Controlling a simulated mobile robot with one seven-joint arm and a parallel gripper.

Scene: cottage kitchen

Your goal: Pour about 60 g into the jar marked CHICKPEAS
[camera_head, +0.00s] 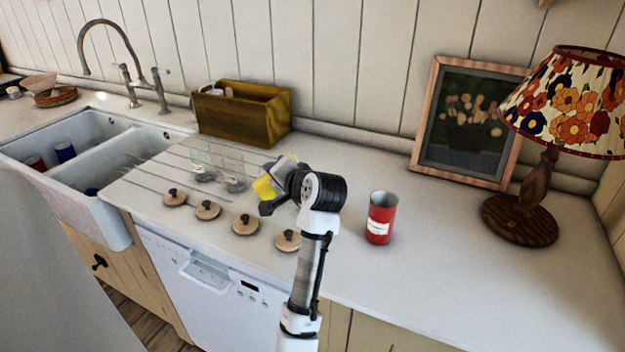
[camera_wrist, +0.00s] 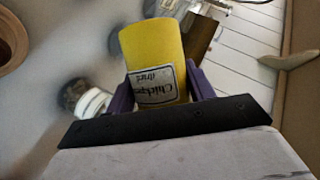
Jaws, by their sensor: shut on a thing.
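My gripper (camera_head: 277,186) is shut on a yellow container (camera_head: 264,188) above the counter, right of the glass jars. In the wrist view the container (camera_wrist: 152,45) sits between the purple fingers; its white label reads "Chickpeas", upside down there. The container looks tilted in the head view; its contents are hidden. Two clear glass jars stand on the counter, a left one (camera_head: 203,166) and a right one (camera_head: 234,176). Any jars behind my gripper are hidden. The wrist view shows a glass jar (camera_wrist: 73,96) beside the container. I cannot read which jar is marked CHICKPEAS.
Several wooden lids (camera_head: 246,225) lie along the counter's front. A red can (camera_head: 381,218) stands to the right. A wooden crate (camera_head: 243,112) is behind the jars, the sink (camera_head: 115,165) at left, a framed picture (camera_head: 468,120) and lamp (camera_head: 548,150) at right. The right front counter is clear.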

